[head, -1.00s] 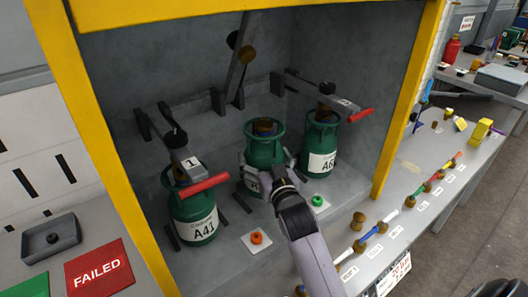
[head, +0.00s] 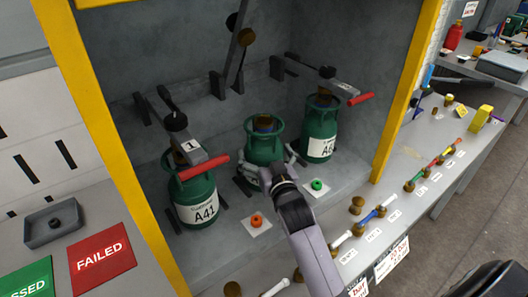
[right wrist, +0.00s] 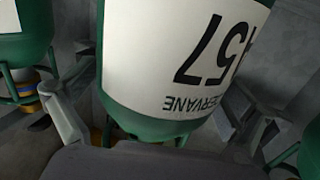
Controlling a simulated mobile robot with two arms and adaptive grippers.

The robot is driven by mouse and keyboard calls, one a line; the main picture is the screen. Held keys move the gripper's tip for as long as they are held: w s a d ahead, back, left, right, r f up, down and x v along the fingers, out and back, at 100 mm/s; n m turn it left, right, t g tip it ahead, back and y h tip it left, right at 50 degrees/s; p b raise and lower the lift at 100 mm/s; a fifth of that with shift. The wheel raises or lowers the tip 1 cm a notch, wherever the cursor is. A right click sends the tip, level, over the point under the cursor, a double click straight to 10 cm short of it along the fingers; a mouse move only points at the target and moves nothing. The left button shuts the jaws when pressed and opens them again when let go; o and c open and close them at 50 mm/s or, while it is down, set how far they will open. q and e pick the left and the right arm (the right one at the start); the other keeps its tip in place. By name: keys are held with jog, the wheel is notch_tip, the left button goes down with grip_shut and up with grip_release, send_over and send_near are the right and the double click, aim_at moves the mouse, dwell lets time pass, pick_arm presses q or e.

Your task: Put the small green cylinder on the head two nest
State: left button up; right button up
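The middle green cylinder (head: 264,149) stands upright on the bay floor below a raised lever (head: 238,52). My right gripper (head: 268,168) is at its lower body, with a finger on each side. In the right wrist view the cylinder (right wrist: 175,60) shows a white label ending in 57, and a gap shows between it and the left finger (right wrist: 63,112). The gripper looks open around it. A green cylinder labelled A41 (head: 194,190) stands at left under the lever marked 1 (head: 190,147). Another cylinder (head: 319,135) stands at right under a lowered lever (head: 335,87). My left gripper is out of view.
An orange button (head: 257,221) and a green button (head: 317,185) sit at the bay's front. Yellow posts (head: 399,95) frame the bay. A red FAILED mat (head: 100,257) lies left. Coloured tools with brown knobs (head: 378,212) lie on the right bench.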

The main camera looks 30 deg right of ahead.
jog(key=shift+s, duration=0.35)
jog(key=s+a, duration=0.2)
jog(key=s, duration=0.9)
jog(key=shift+b, duration=0.45)
jog(key=shift+r, duration=0.1)
